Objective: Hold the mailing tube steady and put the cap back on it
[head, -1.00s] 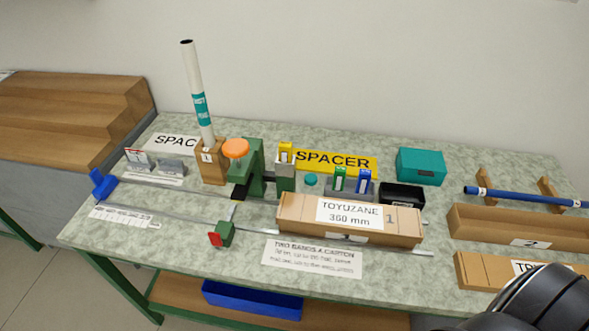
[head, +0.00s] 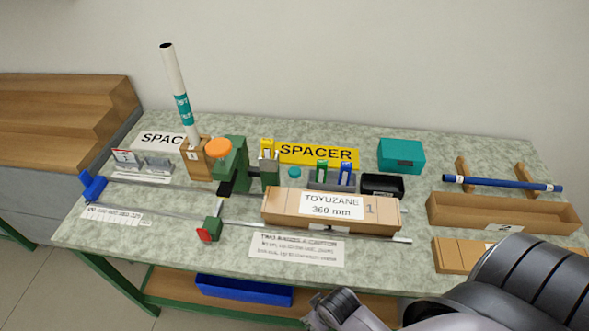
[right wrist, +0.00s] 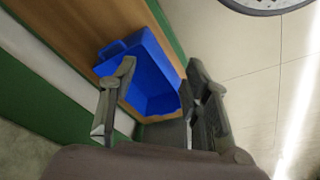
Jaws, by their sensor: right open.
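The mailing tube (head: 174,85) is white with a teal label. It stands tilted slightly left in a wooden block (head: 196,158) marked 1, its dark top end open. A small round teal piece (head: 294,172) lies on the bench behind the long carton; it looks like a cap, but I cannot be sure. My right gripper (right wrist: 160,78) is open and empty in the right wrist view, by the blue bin on the lower shelf. In the head view my right arm is at the bottom edge, far from the tube. My left gripper is not in view.
An orange disc (head: 217,147) sits beside a green fixture (head: 232,165). The TOYUZANE carton (head: 285,210) lies at the front middle. The blue bin (head: 243,290) is on the shelf below. A blue rod (head: 500,183) rests on wooden supports at right.

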